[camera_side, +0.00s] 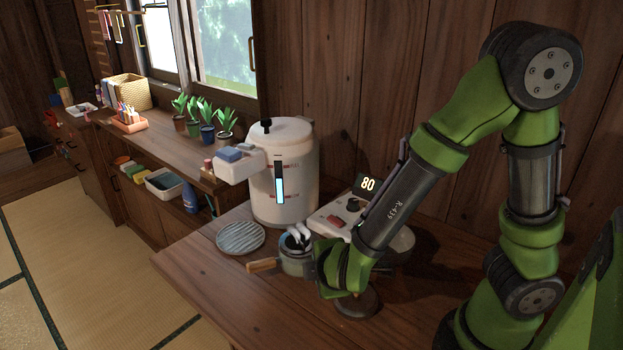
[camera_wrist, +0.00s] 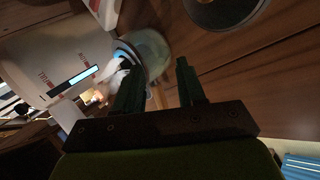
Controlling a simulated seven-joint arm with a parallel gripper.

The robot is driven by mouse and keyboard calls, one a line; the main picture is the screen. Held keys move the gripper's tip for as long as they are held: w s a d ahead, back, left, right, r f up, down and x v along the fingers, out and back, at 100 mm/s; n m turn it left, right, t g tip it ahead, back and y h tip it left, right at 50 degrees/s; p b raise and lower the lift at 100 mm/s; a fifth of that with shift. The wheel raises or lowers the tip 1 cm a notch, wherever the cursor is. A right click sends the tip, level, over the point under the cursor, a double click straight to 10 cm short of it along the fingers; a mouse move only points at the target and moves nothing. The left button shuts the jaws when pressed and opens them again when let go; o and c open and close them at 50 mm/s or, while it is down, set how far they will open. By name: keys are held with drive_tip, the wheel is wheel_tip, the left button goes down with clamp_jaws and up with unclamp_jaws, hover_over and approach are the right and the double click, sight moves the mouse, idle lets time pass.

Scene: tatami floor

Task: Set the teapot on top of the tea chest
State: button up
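A small grey pot (camera_side: 296,262) with a wooden side handle (camera_side: 263,265), which looks like the teapot, stands on the wooden table in front of the white water boiler. White curved pieces show at its top. My gripper (camera_side: 318,266) is at the pot's right side and covers part of it. In the wrist view my gripper (camera_wrist: 160,78) has its two dark green fingers apart, with the pot's pale, blurred round body (camera_wrist: 150,50) just beyond them. I cannot tell whether a finger touches it. I cannot make out a tea chest for certain in either view.
The tall white boiler (camera_side: 283,175) stands behind the pot. A base with a display reading 80 (camera_side: 366,184) is beside it. A striped dish (camera_side: 240,238) lies left. A dark round object (camera_side: 357,302) sits under my wrist. The table's front left is clear.

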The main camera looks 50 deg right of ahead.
drive_tip(key=v, duration=0.8)
drive_tip(key=w+a+r+m+t+y, duration=0.3)
drive_tip(key=w+r+m+t+y, duration=0.35)
drive_tip(key=r, duration=0.75)
drive_tip(key=s+d+f+m+g, duration=0.2)
drive_tip(key=s+d+m+g, duration=0.4)
drive_tip(key=s+d+m, duration=0.2)
drive_tip(key=shift+s+d+y, duration=0.45)
drive_tip(key=shift+s+d, duration=0.15)
drive_tip(key=shift+d, duration=0.6)
